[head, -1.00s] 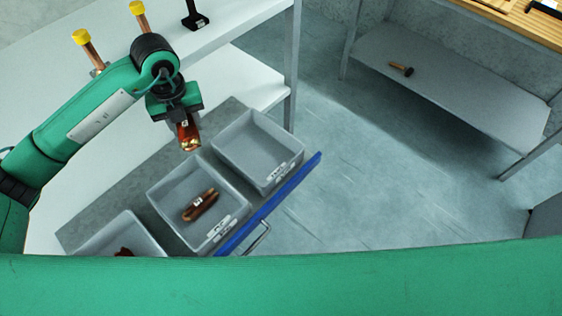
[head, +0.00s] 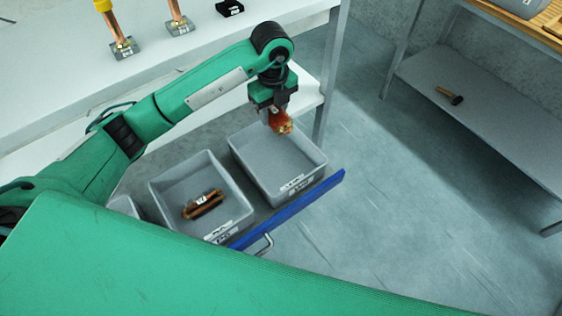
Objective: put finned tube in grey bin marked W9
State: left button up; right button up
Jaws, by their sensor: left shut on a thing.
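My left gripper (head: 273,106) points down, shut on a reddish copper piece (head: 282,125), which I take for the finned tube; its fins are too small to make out. The piece hangs over the rear part of the right-hand grey bin (head: 255,172), apart from its floor. That bin looks empty. Its front label is too blurred to read, so I cannot tell whether it is W9. The middle grey bin (head: 163,205) holds a copper looped part (head: 203,204). Its label is not legible either. My right gripper is not in view.
The bins stand in a drawer with a blue front edge (head: 300,208) and a metal handle. A white table (head: 75,85) with copper parts on stands is at the back left. A grey shelf (head: 480,110) at the right bears a hammer-like thing (head: 449,95).

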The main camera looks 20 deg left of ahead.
pick_arm(q)
jog(key=shift+w+d+f, duration=0.1)
jog(key=shift+f, duration=0.35)
jog(key=p, duration=0.2)
send_over(276, 163)
notch_tip(276, 163, down, 15)
jog(key=shift+r, duration=0.1)
notch_tip(276, 163, down, 4)
jog(key=shift+r+p, duration=0.1)
jog(key=shift+p, duration=0.25)
jog(key=shift+f, duration=0.2)
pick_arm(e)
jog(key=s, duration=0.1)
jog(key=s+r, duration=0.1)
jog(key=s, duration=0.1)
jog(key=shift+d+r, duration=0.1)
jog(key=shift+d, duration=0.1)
pick_arm(q)
jog(key=shift+f, duration=0.15)
jog(key=o, duration=1.2)
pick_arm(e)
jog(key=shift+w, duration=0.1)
